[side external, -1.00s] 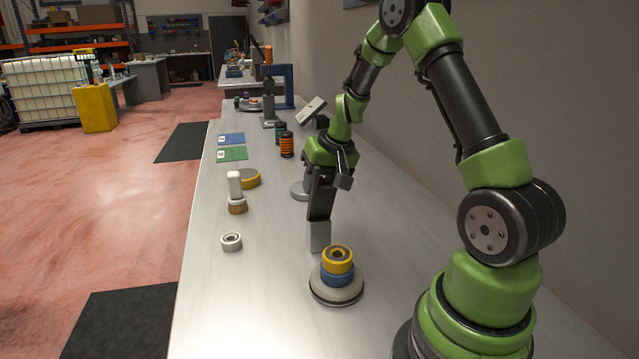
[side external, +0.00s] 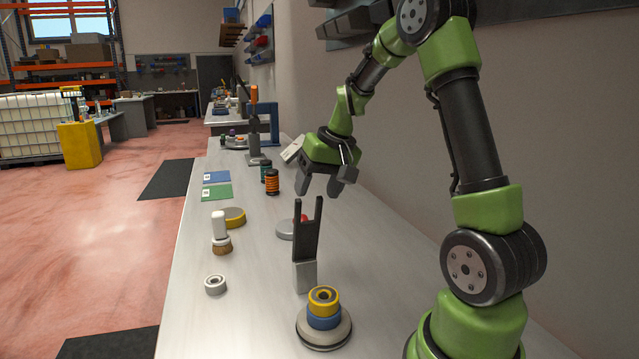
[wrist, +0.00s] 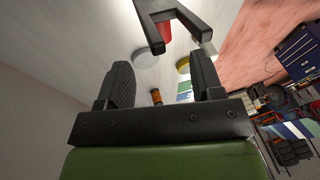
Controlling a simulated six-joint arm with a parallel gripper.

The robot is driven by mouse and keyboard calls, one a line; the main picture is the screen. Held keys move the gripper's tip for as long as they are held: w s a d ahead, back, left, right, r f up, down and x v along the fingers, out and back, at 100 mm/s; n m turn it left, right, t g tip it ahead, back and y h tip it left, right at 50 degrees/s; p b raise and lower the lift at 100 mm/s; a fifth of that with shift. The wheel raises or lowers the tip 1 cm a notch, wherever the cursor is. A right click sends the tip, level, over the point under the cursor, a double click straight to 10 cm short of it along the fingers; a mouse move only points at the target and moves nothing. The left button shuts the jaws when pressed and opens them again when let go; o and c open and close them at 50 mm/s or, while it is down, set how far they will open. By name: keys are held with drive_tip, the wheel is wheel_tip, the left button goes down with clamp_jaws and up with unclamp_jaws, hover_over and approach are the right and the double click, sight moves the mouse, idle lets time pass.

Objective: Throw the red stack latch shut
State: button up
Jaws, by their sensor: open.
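A small red part (side external: 304,218) shows behind a black two-pronged fork (side external: 305,240) that stands upright on a grey block (side external: 305,277). In the wrist view the red part (wrist: 165,32) shows between the prongs of the fork (wrist: 176,12), near a grey disc (wrist: 145,54). I cannot tell whether this red part is the latch, or what it is fixed to. My gripper (side external: 320,182) is open and empty, above and behind the fork, apart from it. In the wrist view its two fingers (wrist: 160,70) are wide apart with nothing between them.
A yellow and blue ring stack (side external: 324,308) on a round base stands in front. A white ring (side external: 215,285), a brush (side external: 220,232) and a yellow disc (side external: 234,217) lie left. An orange-black spool (side external: 272,182) and an orange-handled tool (side external: 255,115) are farther back.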

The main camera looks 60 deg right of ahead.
drive_tip(key=shift+s+r, duration=0.15)
drive_tip(key=shift+r, duration=0.25)
